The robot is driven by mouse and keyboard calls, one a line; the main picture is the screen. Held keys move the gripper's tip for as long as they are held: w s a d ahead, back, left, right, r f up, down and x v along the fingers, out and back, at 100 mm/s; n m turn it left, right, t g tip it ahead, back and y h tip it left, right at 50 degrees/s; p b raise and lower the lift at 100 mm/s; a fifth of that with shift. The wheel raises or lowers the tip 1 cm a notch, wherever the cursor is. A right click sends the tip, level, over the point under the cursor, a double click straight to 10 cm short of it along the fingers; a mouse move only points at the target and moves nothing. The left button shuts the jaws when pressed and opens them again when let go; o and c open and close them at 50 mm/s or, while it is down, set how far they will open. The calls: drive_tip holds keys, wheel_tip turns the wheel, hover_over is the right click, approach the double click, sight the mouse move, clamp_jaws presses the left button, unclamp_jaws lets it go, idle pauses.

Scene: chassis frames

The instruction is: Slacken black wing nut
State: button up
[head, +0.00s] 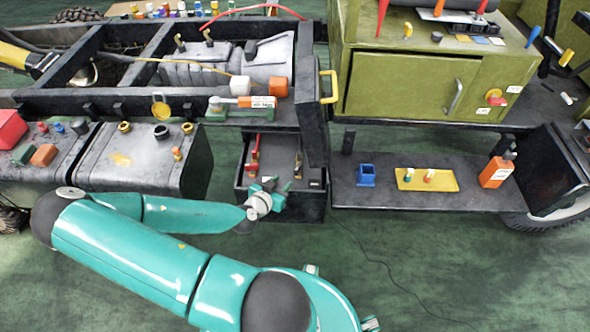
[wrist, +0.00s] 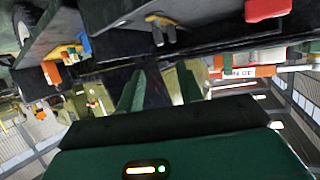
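My gripper (head: 268,190) is at the front of an open dark box (head: 308,207) under the truck frame. In the wrist view its two green fingers (wrist: 160,88) stand apart with nothing seen between them. Inside the box are a red post or clamp (head: 254,155) at the left and a brass-and-dark fitting (head: 298,164) at the right. A brass-and-dark fitting (wrist: 160,27) and a red part (wrist: 267,9) show at the top of the tilted wrist view. I cannot make out for sure which part is the black wing nut.
A dark panel (head: 318,110) hangs at the box's right. A grey tank (head: 140,165) stands left.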

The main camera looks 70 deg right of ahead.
sight(297, 168)
drive_tip(key=x, duration=1.4)
drive_tip(key=shift+f, duration=0.15)
clamp_jaws()
